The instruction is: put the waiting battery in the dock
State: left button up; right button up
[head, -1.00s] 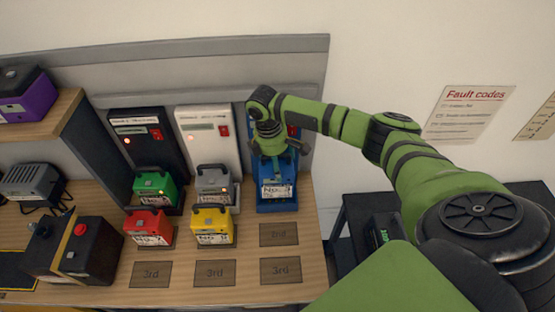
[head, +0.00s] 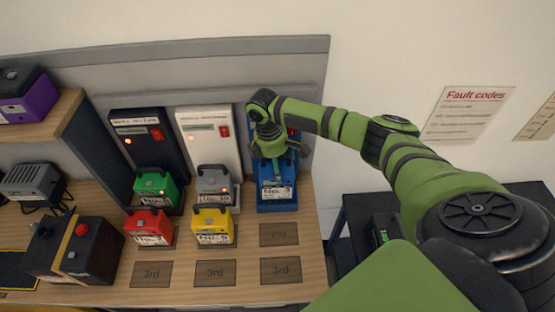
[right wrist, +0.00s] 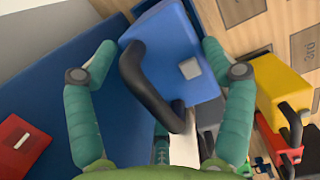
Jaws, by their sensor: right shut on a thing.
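The blue battery (head: 276,178) with a white "No 3" label is at the blue dock (head: 279,207), at the right end of the dock row. My right gripper (head: 279,152) reaches down over it from the right. In the right wrist view, the blue battery (right wrist: 185,58) with its black handle is between the two green fingers (right wrist: 160,48), shut on it. The dock's blue back panel (right wrist: 50,75) lies close on the left there. Whether the battery is fully seated is hidden. My left gripper is not in view.
A green battery (head: 155,185) and a grey battery (head: 213,180) stand at the black and white docks. Red (head: 149,229) and yellow (head: 213,226) batteries stand in front of them. The marked "2nd" spot (head: 279,235) in front of the blue dock is empty. The "3rd" spots are clear.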

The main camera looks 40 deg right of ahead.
jog(key=shift+w+f+b, duration=0.1)
jog(key=shift+f+b, duration=0.5)
jog(key=shift+f, duration=0.65)
dwell(0.4)
jog(key=o, duration=1.6)
jog(key=r, duration=0.3)
jog(key=a+r, duration=0.1)
jog(key=r, duration=0.7)
jog(key=shift+w+a+r, duration=0.25)
jog(key=shift+w+a, duration=0.05)
jog(key=shift+a, duration=0.05)
jog(key=shift+r+p, duration=0.6)
jog(key=shift+r, duration=0.15)
jog(key=shift+a+r+p, duration=0.15)
jog(key=shift+r+p, duration=0.6)
jog(key=shift+p, duration=0.3)
jog(key=shift+w+r, duration=0.1)
jog(key=shift+r, duration=0.05)
jog(key=shift+w+a+r, duration=0.1)
jog(key=shift+a+r, duration=0.05)
jog(key=shift+r, duration=0.85)
jog(key=shift+w+a+r, duration=0.1)
jog(key=shift+a+r, duration=0.05)
jog(key=shift+r, duration=0.85)
jog(key=shift+a+r, duration=0.15)
jog(key=shift+r, duration=0.85)
